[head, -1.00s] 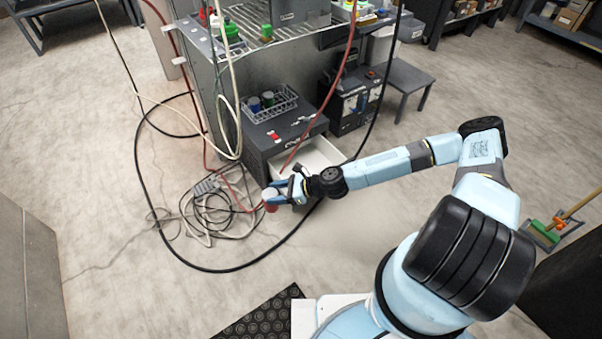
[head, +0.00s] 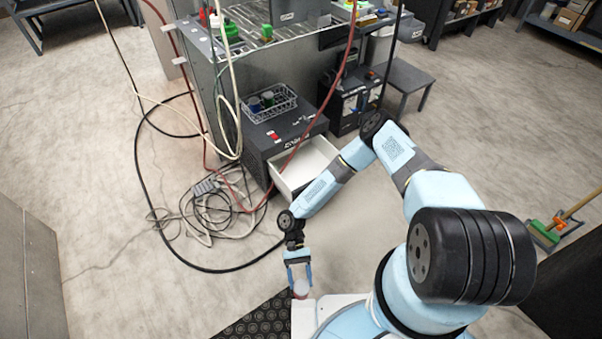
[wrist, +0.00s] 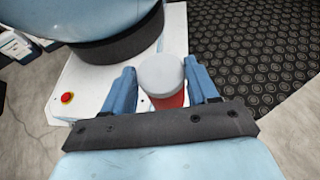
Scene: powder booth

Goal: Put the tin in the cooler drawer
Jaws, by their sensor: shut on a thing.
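A red tin with a pale grey lid (wrist: 161,76) sits between the blue fingers of my gripper (wrist: 163,88) in the wrist view. My gripper is shut on it. In the head view my gripper (head: 299,275) points down beside my base, and the tin (head: 300,288) shows at its fingertips. The cooler (head: 284,138) is a dark box on the floor under the shelf. Its white drawer (head: 303,166) is pulled out, and the visible part of its inside looks empty. My forearm hides part of the drawer's front right side.
A red hose (head: 318,118) hangs across the drawer area. A wire basket with small tins (head: 266,103) stands on the cooler. Tangled cables (head: 207,212) lie on the floor to the left. A black studded mat (head: 256,318) lies by my base. A grey stool (head: 402,80) stands behind.

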